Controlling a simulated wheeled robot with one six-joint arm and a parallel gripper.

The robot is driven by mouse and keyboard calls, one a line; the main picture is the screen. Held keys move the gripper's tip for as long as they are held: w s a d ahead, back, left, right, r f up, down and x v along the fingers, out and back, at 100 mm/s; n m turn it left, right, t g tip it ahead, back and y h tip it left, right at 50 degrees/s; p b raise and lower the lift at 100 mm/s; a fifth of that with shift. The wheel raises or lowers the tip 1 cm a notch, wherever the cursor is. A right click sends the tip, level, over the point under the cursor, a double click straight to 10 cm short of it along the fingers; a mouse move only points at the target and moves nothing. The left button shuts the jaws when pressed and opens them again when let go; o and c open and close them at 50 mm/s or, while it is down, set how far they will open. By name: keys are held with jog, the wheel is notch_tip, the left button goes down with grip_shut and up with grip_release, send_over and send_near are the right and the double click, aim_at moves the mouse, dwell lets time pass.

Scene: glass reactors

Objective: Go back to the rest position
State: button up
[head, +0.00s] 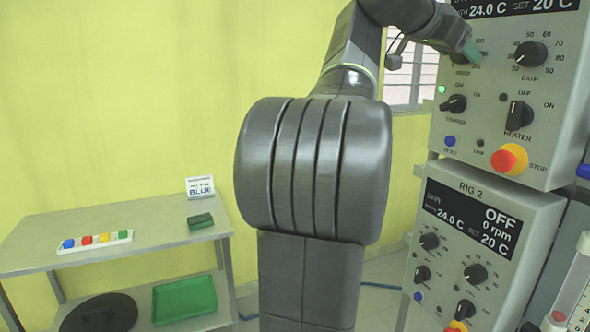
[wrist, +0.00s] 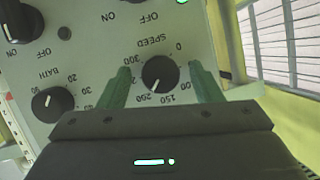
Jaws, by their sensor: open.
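My gripper (head: 470,52) is raised at the upper right of the head view, close to the front of the upper control panel (head: 478,122). In the wrist view its two green fingers (wrist: 160,92) are apart, one on each side of the black SPEED knob (wrist: 160,73). The panel appears upside down there. Whether the fingers touch the knob cannot be told. My arm rises through the middle of the head view and bends right toward the panel.
The BATH knob (wrist: 52,104) is beside the SPEED knob. A red and yellow STOP button (head: 509,159) sticks out below. The RIG 2 panel (head: 450,215) is underneath. A window (wrist: 285,40) lies beside the panel.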

jog(key=v, duration=1.4)
jog(key=w+d+f+n+g+h+p, duration=0.2)
jog(key=w+d+n+g, duration=0.1)
jog(key=d+n, duration=0.2)
jog(key=w+d+f+n+g+h+p, duration=0.3)
jog(key=d+n, duration=0.3)
jog(key=n, duration=0.3)
jog(key=shift+w+f+g, duration=0.3)
jog(key=shift+w+g, duration=0.1)
jog(key=shift+w, duration=0.3)
